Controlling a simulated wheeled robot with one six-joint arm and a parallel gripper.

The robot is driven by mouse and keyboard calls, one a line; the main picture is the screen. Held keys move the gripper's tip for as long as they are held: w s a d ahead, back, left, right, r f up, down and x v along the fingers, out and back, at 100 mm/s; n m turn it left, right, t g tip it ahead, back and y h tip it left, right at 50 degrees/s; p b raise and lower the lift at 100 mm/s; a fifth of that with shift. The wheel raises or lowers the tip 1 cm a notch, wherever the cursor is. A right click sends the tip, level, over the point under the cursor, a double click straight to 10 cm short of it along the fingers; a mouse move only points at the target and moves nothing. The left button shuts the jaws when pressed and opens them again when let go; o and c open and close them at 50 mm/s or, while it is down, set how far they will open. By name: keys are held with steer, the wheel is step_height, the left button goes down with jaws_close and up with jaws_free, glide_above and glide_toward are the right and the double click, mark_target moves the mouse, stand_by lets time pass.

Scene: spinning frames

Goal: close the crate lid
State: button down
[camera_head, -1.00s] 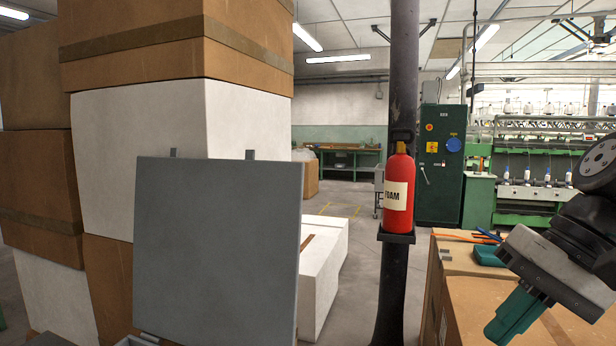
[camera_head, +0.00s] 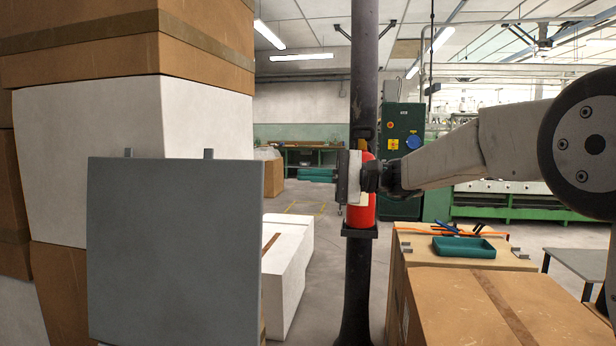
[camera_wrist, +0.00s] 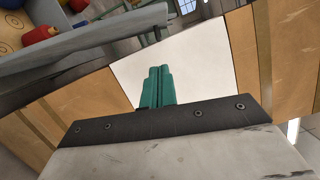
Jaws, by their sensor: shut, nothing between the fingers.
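The crate lid (camera_head: 175,250) is a flat grey panel standing upright at the lower left of the head view, with two small tabs on its top edge. The crate's body is out of sight below the head view. My gripper is to the right of the lid and apart from it in the picture; its fingers are hidden in the head view. In the wrist view the teal fingers of my gripper (camera_wrist: 158,72) are together and empty. A grey slab (camera_wrist: 70,62) crosses the upper left there; I cannot tell whether it is lid or crate wall.
Stacked brown and white boxes (camera_head: 95,135) stand behind the lid. A dark pillar (camera_head: 357,285) with a red extinguisher (camera_head: 362,212) is beyond my arm. Cardboard boxes (camera_head: 490,305) and a teal tray (camera_head: 463,247) are at right. Coloured round objects (camera_wrist: 40,30) show in the wrist view.

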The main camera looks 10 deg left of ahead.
steer(key=s+a+r, duration=0.1)
steer(key=s+a, duration=0.4)
steer(key=a, duration=0.2)
steer(key=shift+a, duration=0.25)
steer(key=shift+s, duration=0.1)
